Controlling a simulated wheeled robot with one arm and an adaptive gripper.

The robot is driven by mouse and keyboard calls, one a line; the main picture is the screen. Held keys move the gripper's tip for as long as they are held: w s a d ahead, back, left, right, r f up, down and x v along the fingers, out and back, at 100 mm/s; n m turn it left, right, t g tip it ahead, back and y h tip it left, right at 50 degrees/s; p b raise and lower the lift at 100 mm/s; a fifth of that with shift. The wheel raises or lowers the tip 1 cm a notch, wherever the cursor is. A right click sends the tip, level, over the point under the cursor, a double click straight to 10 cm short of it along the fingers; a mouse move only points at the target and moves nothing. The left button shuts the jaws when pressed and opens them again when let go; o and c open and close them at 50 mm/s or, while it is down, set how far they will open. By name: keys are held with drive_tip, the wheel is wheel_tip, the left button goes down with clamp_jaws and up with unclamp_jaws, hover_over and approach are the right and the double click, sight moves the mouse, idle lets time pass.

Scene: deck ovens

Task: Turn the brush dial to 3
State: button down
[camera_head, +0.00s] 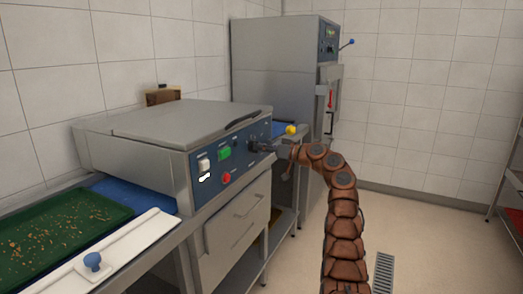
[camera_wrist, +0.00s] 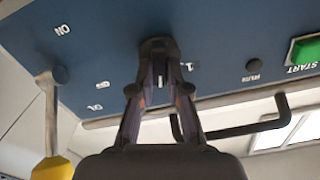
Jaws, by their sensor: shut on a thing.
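The brush dial (camera_wrist: 158,46) is a dark knob on the blue control panel (camera_wrist: 225,35). In the wrist view, which shows the panel upside down, both fingers of my gripper (camera_wrist: 159,72) are closed on the dial's sides. A short white mark shows between the fingers. A "1" is printed to the right of the dial, and small labels to the left are too blurred to read. The dial's setting is unclear.
A green START button (camera_wrist: 306,50) and a black handle (camera_wrist: 235,128) are near the dial. A lever with a yellow knob (camera_wrist: 54,168) is close on the other side. In the head view a red knob (camera_head: 226,178) sits lower on the panel; a tall oven (camera_head: 272,65) stands behind.

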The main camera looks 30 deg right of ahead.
drive_tip(key=shift+d+f+m+b, duration=0.15)
drive_tip(key=shift+m+b, duration=1.05)
drive_tip(key=shift+m, duration=0.6)
drive_tip(key=shift+f+m+b, duration=0.1)
drive_tip(key=shift+m+b, duration=1.05)
drive_tip(key=shift+m, duration=0.65)
drive_tip(key=shift+r, duration=0.1)
drive_tip(key=c, duration=1.1)
unclamp_jaws()
drive_tip(key=shift+c, duration=0.2)
drive_tip(key=v, duration=1.2)
